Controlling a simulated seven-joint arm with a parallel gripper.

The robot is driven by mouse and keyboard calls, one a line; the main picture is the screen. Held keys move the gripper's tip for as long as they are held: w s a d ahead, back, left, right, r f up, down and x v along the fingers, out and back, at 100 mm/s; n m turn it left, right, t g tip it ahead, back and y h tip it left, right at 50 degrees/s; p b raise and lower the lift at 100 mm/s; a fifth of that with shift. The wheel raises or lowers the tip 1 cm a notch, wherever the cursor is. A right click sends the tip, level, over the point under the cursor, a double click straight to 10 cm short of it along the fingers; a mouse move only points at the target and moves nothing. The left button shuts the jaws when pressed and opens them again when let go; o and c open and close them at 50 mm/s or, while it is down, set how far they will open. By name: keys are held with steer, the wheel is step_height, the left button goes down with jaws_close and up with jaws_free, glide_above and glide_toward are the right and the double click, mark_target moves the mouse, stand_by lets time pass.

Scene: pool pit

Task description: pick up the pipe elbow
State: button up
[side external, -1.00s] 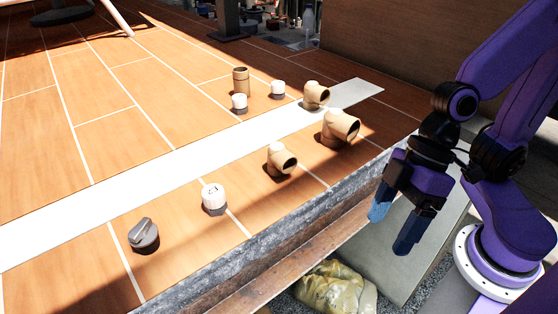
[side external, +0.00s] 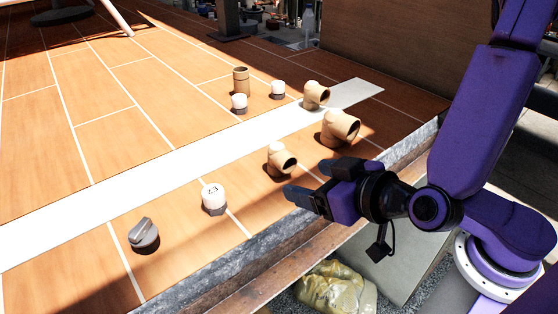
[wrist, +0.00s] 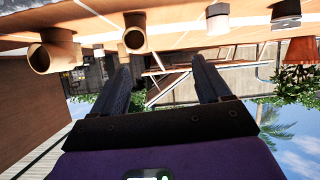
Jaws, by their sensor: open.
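Three tan, bent pipe fittings are on the wooden deck; I cannot tell for sure which is the pipe elbow. The nearest small one (side external: 279,160) lies just beyond my fingertips in the side view. A larger one (side external: 338,128) lies farther back, and another small one (side external: 316,94) is at the white strip. In the wrist view, the large fitting (wrist: 54,52) is at upper left and a smaller one (wrist: 135,36) at top centre. My gripper (side external: 308,179) is open and empty, roughly level over the deck's near edge; its fingers (wrist: 160,65) are apart in the wrist view.
A white-topped cap (side external: 213,198) and a grey knobbed cap (side external: 144,236) stand along the near side. A tan upright cylinder (side external: 241,80) and two small white-topped caps (side external: 239,102) (side external: 278,89) stand behind. A wooden wall (side external: 400,60) rises at the back right.

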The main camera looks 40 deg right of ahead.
mark_target(288, 159)
steer(key=w+d+f, duration=0.1)
steer(key=w, duration=0.2)
steer(key=w+d+f+h, duration=0.1)
steer(key=w, duration=0.3)
steer(key=w+d+f+h, duration=0.1)
steer(key=w+f, duration=0.1)
steer(key=w, duration=0.1)
steer(key=shift+w+d+m+t, duration=0.3)
steer(key=shift+w, duration=0.1)
steer(key=shift+x, duration=2.6)
steer(key=shift+s+d+f, duration=0.1)
steer(key=shift+s, duration=0.05)
steer(key=c, duration=1.1)
